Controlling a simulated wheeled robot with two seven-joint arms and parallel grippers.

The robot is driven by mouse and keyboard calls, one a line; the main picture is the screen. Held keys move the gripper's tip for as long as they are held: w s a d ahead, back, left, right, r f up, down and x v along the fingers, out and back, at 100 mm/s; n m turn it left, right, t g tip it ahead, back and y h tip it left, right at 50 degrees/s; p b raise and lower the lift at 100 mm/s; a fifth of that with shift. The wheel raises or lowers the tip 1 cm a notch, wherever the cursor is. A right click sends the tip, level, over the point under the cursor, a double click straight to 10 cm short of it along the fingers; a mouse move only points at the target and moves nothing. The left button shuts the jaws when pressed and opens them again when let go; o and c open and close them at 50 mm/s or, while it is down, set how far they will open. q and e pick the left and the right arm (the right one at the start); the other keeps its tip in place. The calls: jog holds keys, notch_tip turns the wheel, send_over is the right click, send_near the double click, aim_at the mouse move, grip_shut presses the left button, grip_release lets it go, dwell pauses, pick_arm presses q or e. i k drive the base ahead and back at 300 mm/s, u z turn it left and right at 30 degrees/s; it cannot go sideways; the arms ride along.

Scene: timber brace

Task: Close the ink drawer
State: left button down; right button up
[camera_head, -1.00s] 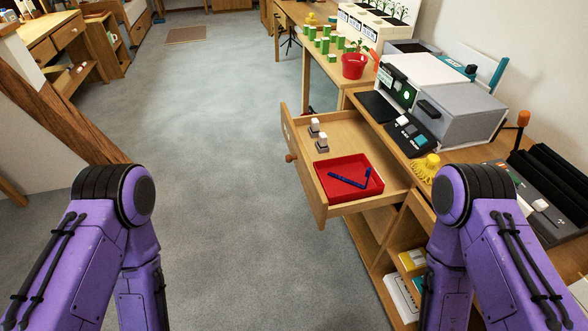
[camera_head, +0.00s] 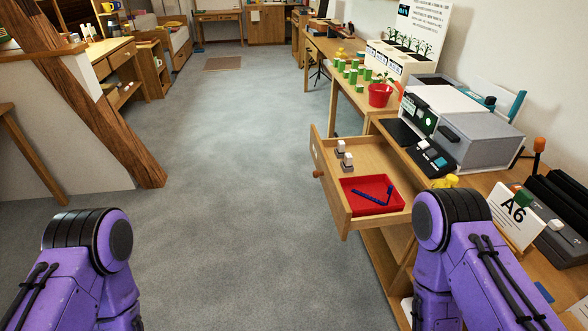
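The ink drawer (camera_head: 345,205) is pulled out from the wooden desk on the right and stands open toward the aisle. Its front panel faces left and carries a round orange-brown knob (camera_head: 318,174). Inside lie a red tray (camera_head: 386,184) with dark blue pieces in it, and small white-topped stamps (camera_head: 344,158). My purple left arm shows at bottom left and my purple right arm at bottom right, beside the desk. Neither gripper shows; both are below the picture or hidden by the arms.
A timber brace (camera_head: 110,125) slants down on the left. The grey carpet (camera_head: 230,180) between is clear.

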aim_at(376, 165)
jog(key=u, duration=0.25)
jog(key=i, duration=0.8)
jog(key=z, duration=0.75)
jog(key=i, duration=0.45)
jog(key=z, duration=0.5)
